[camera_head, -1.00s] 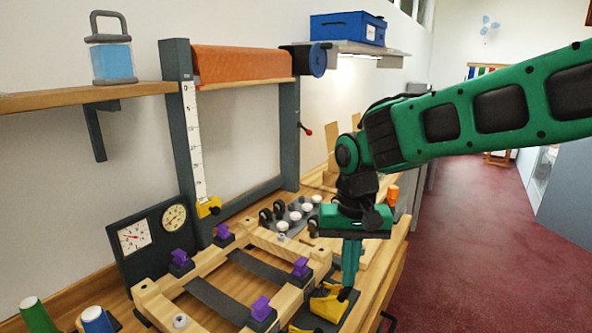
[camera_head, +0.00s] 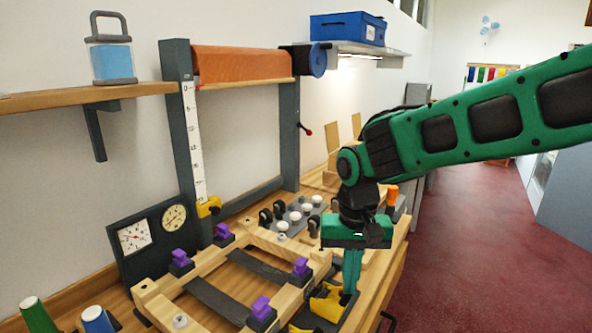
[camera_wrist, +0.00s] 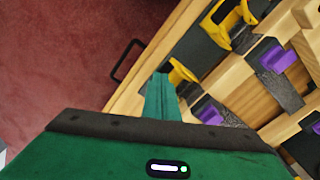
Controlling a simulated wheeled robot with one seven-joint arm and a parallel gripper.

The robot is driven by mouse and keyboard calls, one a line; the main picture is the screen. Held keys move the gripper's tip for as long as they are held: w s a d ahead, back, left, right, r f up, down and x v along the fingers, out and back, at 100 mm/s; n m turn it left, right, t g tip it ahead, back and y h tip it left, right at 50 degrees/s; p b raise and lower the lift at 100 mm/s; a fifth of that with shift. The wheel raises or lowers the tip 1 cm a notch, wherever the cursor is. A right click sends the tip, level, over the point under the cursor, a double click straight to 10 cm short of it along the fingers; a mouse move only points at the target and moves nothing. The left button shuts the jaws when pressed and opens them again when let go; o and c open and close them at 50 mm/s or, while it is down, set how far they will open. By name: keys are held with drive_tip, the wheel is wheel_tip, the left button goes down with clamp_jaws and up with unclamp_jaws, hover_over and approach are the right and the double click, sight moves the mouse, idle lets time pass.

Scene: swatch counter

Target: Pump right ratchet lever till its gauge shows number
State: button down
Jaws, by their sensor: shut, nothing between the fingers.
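My gripper (camera_head: 348,290) is shut and empty, its green fingers pointing down at the yellow ratchet parts on the bench's near right. One yellow lever part (camera_head: 326,305) on a dark base sits just left of the fingertips. In the wrist view the fingers (camera_wrist: 160,80) end beside a yellow piece (camera_wrist: 180,73), and another yellow piece (camera_wrist: 226,22) lies further up; I cannot tell if they touch. A panel at the back left carries a white square gauge (camera_head: 134,237) and, right of it, a round cream gauge (camera_head: 174,218). The needle readings are too small to read.
A wooden frame (camera_head: 205,265) with several purple clamps stands left of my gripper. Several white-topped knobs (camera_head: 295,217) sit behind it. Green (camera_head: 36,314) and blue (camera_head: 97,320) cups stand at front left. A dark handle (camera_wrist: 128,60) juts from the bench edge.

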drive_tip(key=shift+f, duration=1.1)
drive_tip(key=shift+w+a+r, duration=0.15)
drive_tip(key=shift+a+r, duration=0.05)
drive_tip(key=shift+r, duration=0.8)
drive_tip(key=shift+f, duration=0.1)
drive_tip(key=shift+d+f, duration=0.2)
drive_tip(key=shift+f, duration=0.75)
drive_tip(key=shift+a+r, duration=0.25)
drive_tip(key=shift+r, duration=0.85)
